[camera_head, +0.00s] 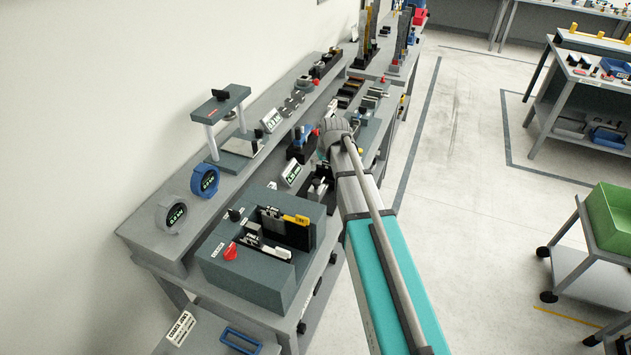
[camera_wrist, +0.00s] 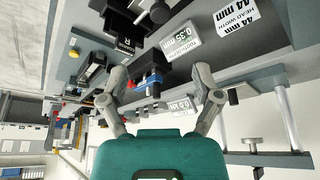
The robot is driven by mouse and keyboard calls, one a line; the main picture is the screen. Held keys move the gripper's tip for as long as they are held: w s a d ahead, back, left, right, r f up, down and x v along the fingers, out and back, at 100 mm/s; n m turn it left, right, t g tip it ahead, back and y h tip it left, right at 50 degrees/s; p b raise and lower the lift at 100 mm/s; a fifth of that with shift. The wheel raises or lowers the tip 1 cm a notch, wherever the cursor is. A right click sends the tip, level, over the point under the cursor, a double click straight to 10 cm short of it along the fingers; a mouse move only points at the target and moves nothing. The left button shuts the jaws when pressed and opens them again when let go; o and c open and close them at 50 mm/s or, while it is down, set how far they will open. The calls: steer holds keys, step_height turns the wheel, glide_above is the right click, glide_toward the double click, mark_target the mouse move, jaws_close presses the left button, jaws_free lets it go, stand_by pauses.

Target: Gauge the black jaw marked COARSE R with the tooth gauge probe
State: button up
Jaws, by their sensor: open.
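My gripper (camera_wrist: 156,74) is open in the wrist view, with its two fingers spread wide and nothing held. Between and just beyond the fingertips is a black and blue device with a red part (camera_wrist: 148,80), which looks like the tooth gauge probe on its stand. In the head view a similar black and blue item (camera_head: 299,148) stands just left of my wrist. A white display reading 0.35 mm (camera_wrist: 182,42) is beside it. A black block with a small white label (camera_wrist: 125,44) is nearby; I cannot read whether it says COARSE R. My wrist hides the gripper in the head view.
A large grey fixture box (camera_head: 250,275) with a red knob stands at the near end of the bench. A raised frame with two posts (camera_head: 222,105) and round blue and grey dials (camera_head: 204,180) are on the back shelf. The floor (camera_head: 470,200) right of the bench is clear.

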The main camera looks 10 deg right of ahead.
mark_target(316, 181)
steer(key=shift+b+x, duration=6.25)
steer(key=shift+x, duration=0.55)
steer(key=shift+s, duration=0.1)
